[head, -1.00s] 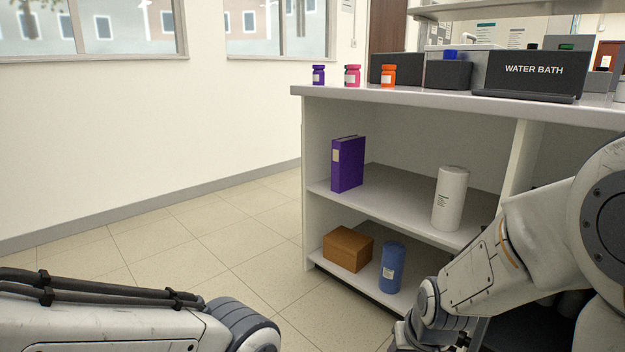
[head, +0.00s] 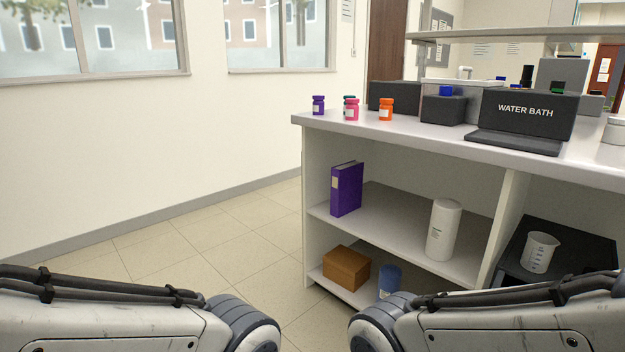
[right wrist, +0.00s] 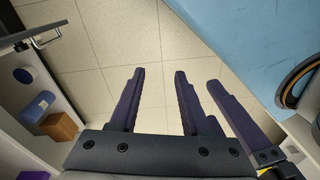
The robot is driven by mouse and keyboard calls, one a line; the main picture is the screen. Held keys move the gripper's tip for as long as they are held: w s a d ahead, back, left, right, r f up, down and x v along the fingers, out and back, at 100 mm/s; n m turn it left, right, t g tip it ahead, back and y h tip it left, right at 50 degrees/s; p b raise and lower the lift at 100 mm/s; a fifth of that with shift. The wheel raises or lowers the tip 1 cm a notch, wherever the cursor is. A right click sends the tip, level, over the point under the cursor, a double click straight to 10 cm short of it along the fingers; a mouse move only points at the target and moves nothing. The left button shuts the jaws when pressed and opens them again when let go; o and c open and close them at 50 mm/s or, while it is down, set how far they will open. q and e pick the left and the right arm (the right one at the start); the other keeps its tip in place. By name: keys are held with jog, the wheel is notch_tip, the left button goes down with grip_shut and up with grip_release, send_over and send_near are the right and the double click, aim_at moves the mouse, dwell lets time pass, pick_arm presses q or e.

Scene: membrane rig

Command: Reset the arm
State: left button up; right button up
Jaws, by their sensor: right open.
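My right arm (head: 510,325) lies low and folded at the bottom right of the head view, and its gripper is outside that view. In the right wrist view my right gripper (right wrist: 159,75) has its dark fingers apart, with only floor tiles showing between them. A third dark prong shows to their right; I cannot tell what it belongs to. My left arm (head: 110,325) lies folded at the bottom left of the head view. My left gripper is not seen there.
A white bench (head: 455,149) with open shelves stands ahead to the right. On it are small jars, including an orange one (head: 386,109), and a water bath (head: 525,112). Its shelves hold a purple binder (head: 346,188), white bottle (head: 443,230) and brown box (head: 345,268). Floor (head: 215,240) at left is clear.

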notch_tip(320, 180, up, 39)
jog(key=s+p, duration=0.1)
jog(key=p, duration=3.6)
jog(key=shift+a, duration=0.15)
